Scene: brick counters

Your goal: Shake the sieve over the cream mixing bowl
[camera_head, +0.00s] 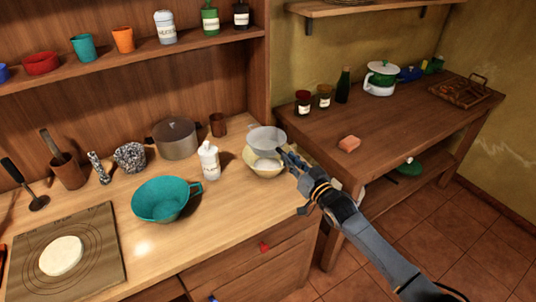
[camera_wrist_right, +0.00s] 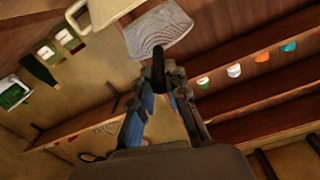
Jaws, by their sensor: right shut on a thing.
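The sieve (camera_head: 267,136), with a pale mesh, is over the cream mixing bowl (camera_head: 252,166) near the right end of the left counter. The bowl has some white stuff inside. My right gripper (camera_head: 286,155) is shut on the sieve's handle, at the right side of the bowl. In the right wrist view the sieve's mesh (camera_wrist_right: 158,30) lies just beyond the fingers (camera_wrist_right: 160,82), and its dark handle runs between them. A cream rim and handle (camera_wrist_right: 78,16), likely the bowl's, show beside it. My left gripper is not in view.
A white bottle (camera_head: 209,162) and a teal colander (camera_head: 160,204) stand left of the bowl. A metal pot (camera_head: 175,138) is behind. Dough (camera_head: 61,256) lies on a board at the far left. A sponge (camera_head: 349,143) lies on the right table.

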